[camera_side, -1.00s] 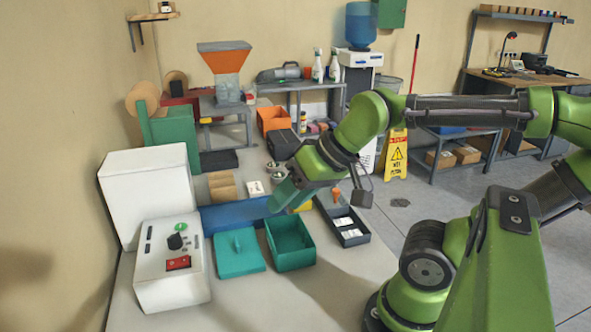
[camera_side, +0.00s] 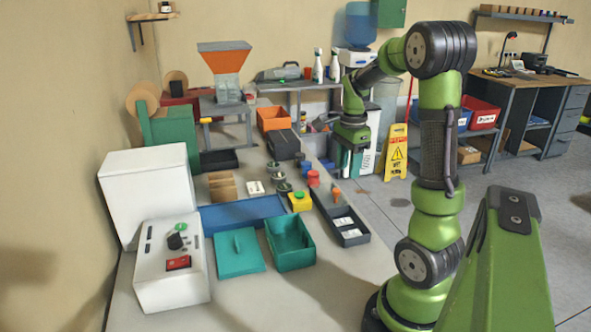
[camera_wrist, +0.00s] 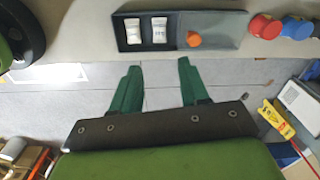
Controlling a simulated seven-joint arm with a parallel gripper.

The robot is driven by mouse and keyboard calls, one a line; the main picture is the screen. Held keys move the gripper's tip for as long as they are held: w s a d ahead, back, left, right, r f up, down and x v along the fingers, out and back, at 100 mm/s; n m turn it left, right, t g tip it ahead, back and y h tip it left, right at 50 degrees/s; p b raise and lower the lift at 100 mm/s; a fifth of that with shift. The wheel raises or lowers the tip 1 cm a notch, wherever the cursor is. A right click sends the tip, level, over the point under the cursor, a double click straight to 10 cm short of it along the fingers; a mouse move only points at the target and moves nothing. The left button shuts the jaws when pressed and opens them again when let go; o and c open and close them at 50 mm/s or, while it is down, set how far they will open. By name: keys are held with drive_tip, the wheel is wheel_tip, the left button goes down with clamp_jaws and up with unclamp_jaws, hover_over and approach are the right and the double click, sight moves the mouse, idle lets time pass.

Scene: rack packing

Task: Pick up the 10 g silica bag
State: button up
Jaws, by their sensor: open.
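Two small white bags lie side by side in the dark tray (camera_side: 356,240): one white bag (camera_wrist: 133,31) and another (camera_wrist: 159,30). Their print is too small to read, so I cannot tell which is the 10 g silica bag. The tray also shows in the wrist view (camera_wrist: 228,30), with an orange piece (camera_wrist: 193,39) beside the bags. My gripper (camera_wrist: 157,66) is open and empty, its two green fingers apart, with floor beneath them and the tray ahead. In the side view my gripper (camera_side: 349,162) hangs beyond the table's right edge, behind the tray.
A red jar (camera_side: 313,178), a yellow button box (camera_side: 300,202) and a blue tray (camera_side: 215,218) stand near the dark tray. A teal open box (camera_side: 292,262) and teal lid (camera_side: 238,254) lie in front. The table's front right is clear.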

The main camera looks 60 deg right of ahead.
sight(343, 220)
drive_tip(key=shift+m, duration=0.9)
wheel_tip(343, 220, down, 16)
drive_tip(key=shift+f, duration=0.2)
drive_tip(key=shift+c, duration=0.3)
drive_tip(key=c, duration=0.7)
